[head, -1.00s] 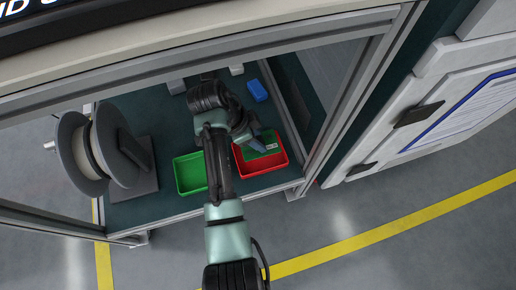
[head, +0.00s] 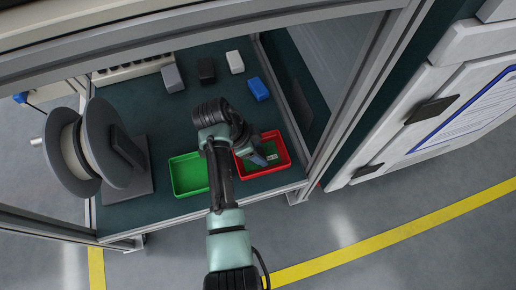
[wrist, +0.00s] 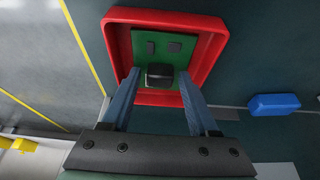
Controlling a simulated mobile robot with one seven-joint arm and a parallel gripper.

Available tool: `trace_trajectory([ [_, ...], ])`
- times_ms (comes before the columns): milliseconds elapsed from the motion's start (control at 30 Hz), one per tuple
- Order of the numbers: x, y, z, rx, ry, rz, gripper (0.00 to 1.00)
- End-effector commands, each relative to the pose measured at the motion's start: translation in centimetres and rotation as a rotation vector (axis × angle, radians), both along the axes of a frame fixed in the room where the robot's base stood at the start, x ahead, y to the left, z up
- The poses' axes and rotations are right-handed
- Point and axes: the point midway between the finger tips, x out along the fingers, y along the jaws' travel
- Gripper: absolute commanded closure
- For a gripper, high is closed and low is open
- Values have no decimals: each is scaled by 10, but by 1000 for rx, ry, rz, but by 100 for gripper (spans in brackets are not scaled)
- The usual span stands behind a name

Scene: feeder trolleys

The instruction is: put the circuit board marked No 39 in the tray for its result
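The green circuit board (wrist: 175,47) with a black chip lies inside the outline of the red tray (wrist: 217,50) in the wrist view. In the head view a small part of the board (head: 280,153) with a white label shows within the red tray (head: 287,160). The label is too small to read. Whether the board touches the tray floor is unclear. The green tray (head: 187,160) beside it, to the left, looks empty.
A grey reel (head: 75,150) stands at the left of the shelf. Grey (head: 173,78), black (head: 207,70), white (head: 235,62) and blue (head: 258,89) blocks stand at the back. A frame post rises just right of the red tray.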

Motion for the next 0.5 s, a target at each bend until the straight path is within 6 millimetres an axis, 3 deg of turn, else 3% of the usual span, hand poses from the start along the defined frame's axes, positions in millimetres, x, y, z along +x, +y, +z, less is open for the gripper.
trace_trajectory([
  [333,0,0,2,0,0,0,31],
  [500,-1,7,23,1,-2,2,31],
])
